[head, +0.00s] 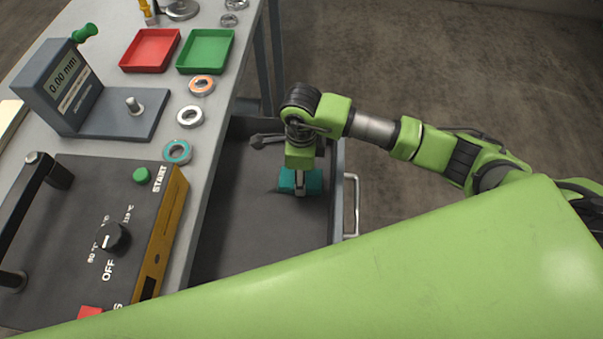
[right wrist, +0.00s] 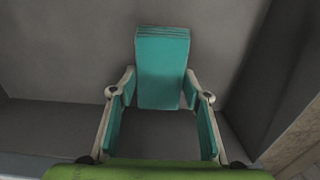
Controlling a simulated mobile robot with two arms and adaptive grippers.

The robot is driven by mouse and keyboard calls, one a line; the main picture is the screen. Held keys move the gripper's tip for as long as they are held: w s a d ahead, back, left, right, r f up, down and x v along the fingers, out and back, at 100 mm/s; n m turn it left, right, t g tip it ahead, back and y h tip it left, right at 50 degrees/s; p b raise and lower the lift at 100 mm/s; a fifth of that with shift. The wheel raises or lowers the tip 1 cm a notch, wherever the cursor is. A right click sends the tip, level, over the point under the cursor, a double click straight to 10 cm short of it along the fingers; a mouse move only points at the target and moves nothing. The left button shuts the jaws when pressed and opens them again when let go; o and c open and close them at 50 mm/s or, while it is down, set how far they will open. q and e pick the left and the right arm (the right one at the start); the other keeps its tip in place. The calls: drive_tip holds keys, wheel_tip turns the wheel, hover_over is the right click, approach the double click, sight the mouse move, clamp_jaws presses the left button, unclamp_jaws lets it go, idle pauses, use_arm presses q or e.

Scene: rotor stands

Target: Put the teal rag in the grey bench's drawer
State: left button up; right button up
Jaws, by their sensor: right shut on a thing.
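The teal rag (head: 314,182) is a small folded block at the fingertips of my right gripper (head: 301,187). Both are inside the outline of the grey bench's open drawer (head: 265,215), near its front wall. In the right wrist view the rag (right wrist: 162,68) lies between the two fingertips of the right gripper (right wrist: 160,92), which is shut on it. The dark drawer floor shows behind it. I cannot tell whether the rag touches the floor. My left gripper is in neither view.
A grey wrench-like tool (head: 266,140) lies at the drawer's far end. The drawer handle (head: 352,205) is on the right. The bench top holds a gauge (head: 65,85), a heater box (head: 80,235), red (head: 150,50) and green (head: 205,52) trays and several rings.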

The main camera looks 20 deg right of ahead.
drive_tip(key=o, duration=1)
drive_tip(key=shift+r+p, duration=0.25)
drive_tip(key=shift+p, duration=0.15)
drive_tip(key=shift+r, duration=0.4)
wheel_tip(320, 180, up, 11)
drive_tip(key=shift+b, duration=0.95)
